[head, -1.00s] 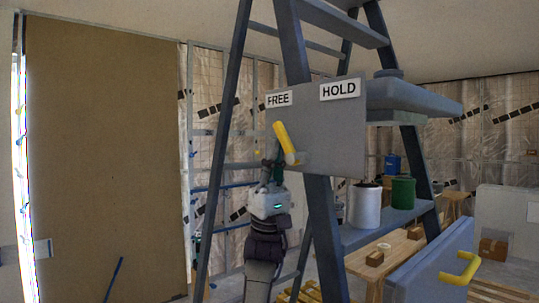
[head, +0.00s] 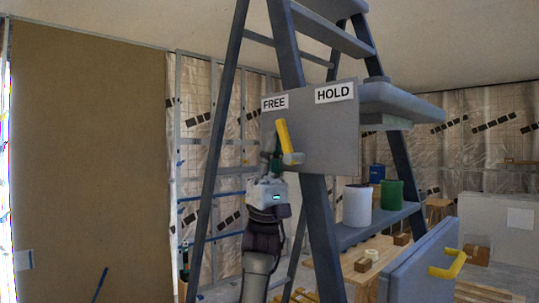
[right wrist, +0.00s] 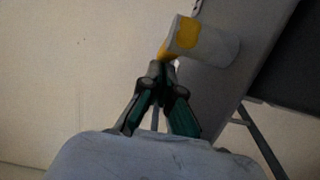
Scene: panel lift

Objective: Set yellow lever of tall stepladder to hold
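The tall stepladder (head: 321,220) carries a grey plate (head: 335,135) with a FREE label (head: 274,102) at left and a HOLD label (head: 334,93) at right. The yellow lever (head: 283,137) stands on the plate's left part, its upper end leaning slightly left, below FREE. My right gripper (head: 270,148) is upright just left of the lever. In the right wrist view its fingertips (right wrist: 161,70) are together, close below the yellow lever (right wrist: 197,37) and its pale hub; nothing shows between them. Whether they touch the lever is unclear. My left gripper is not in view.
A white can (head: 357,205) and a green can (head: 391,194) stand on a ladder step. A blue-grey panel (head: 413,262) with a yellow handle (head: 447,265) is at lower right. A large brown board (head: 85,150) stands at left. Wall framing is behind.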

